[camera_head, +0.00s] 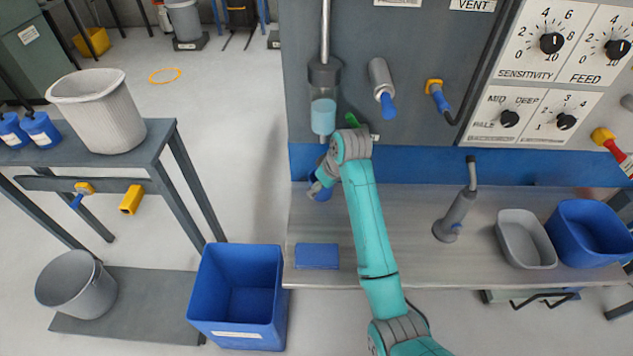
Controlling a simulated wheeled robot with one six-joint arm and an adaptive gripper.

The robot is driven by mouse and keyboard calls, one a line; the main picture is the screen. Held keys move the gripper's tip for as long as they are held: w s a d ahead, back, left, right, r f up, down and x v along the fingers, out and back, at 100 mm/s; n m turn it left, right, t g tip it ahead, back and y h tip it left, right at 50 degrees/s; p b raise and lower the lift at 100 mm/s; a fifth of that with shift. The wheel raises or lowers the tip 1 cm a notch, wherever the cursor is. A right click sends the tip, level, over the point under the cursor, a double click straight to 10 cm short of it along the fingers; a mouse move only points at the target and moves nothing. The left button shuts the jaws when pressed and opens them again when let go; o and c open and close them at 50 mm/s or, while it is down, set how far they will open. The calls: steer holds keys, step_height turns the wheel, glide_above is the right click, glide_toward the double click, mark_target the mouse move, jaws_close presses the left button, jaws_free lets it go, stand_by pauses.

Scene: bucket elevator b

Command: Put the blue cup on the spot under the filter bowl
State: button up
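The filter bowl (323,116) is a clear bowl with pale blue liquid, mounted on the grey panel at the end of a vertical pipe. Below it, at the back left of the bench, a small dark blue piece shows, which looks like the blue cup (321,193). My gripper (319,184) is right at this cup, and my wrist and gripper cover much of it. I cannot tell whether the fingers are closed on it or whether the cup touches the bench. The spot under the bowl is hidden or too small to make out.
A flat blue pad (317,256) lies at the bench's front left. A grey-handled lever (455,212), a grey tub (524,238) and a blue tub (588,233) stand to the right. A blue bin (238,290) is on the floor. The bench (405,225) is bare between arm and lever.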

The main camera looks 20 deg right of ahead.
mark_target(329, 192)
steer(key=o, duration=1.2)
steer(key=shift+c, duration=0.2)
steer(key=v, duration=0.7)
steer(key=shift+d+r, duration=0.1)
steer(key=shift+r, duration=0.1)
steer(key=shift+s+r, duration=0.1)
steer(key=shift+s, duration=0.1)
